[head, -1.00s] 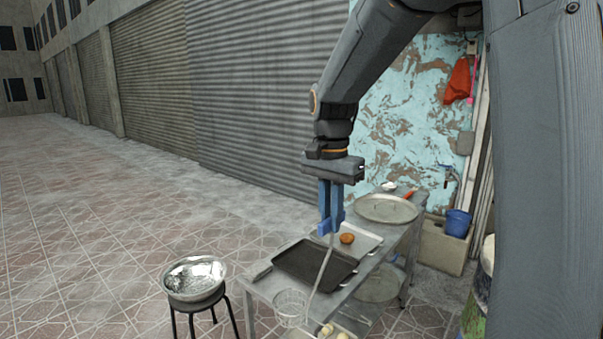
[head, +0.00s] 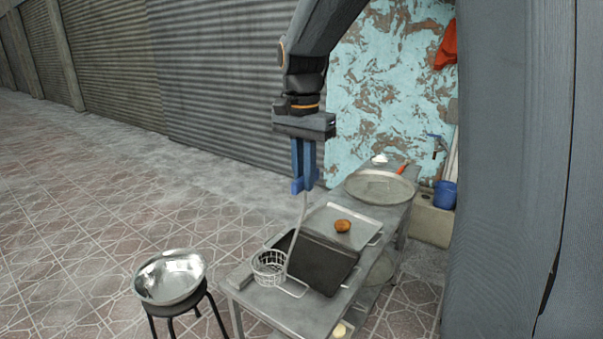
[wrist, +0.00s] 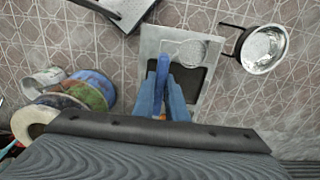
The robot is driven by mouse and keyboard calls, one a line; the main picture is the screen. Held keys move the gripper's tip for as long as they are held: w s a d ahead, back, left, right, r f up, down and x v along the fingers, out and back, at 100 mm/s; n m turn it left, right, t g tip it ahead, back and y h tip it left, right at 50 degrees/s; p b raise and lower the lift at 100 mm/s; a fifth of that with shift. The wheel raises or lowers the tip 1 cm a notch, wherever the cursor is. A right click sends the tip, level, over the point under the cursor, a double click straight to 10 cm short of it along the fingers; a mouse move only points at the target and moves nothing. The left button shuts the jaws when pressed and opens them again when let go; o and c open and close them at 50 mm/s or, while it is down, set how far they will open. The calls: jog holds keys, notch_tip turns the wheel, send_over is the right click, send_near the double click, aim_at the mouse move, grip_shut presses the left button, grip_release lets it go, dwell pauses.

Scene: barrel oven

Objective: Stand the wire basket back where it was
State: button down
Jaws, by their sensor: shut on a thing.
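The wire basket (head: 268,268) is a small round white mesh cup with a long thin handle rising from its side. My gripper (head: 303,187), with blue fingers pointing down, is shut on the upper end of that handle. The basket hangs upright below it, over the near left end of the metal table (head: 243,291). I cannot tell whether its bottom touches the tabletop. In the wrist view the basket (wrist: 192,53) shows beyond the blue fingers (wrist: 166,88), over the grey table end. The fingers hide part of the handle there.
A dark baking tray (head: 322,266) lies right beside the basket. Behind it are a light tray (head: 345,218) with a brown bun (head: 342,226) and a round metal pan (head: 380,187). A steel bowl (head: 168,277) sits on a black stool at the left.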

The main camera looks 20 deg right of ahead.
notch_tip(320, 180, down, 8)
jog(key=b, duration=0.5)
jog(key=shift+b, duration=0.35)
jog(key=shift+f, duration=0.2)
dwell(0.5)
jog(key=c, duration=1.4)
grip_release()
jog(key=shift+o, duration=0.2)
jog(key=shift+r, duration=0.2)
jog(key=shift+s+a+r+p, duration=0.1)
jog(key=shift+r+p, duration=3.65)
jog(key=shift+r, duration=0.6)
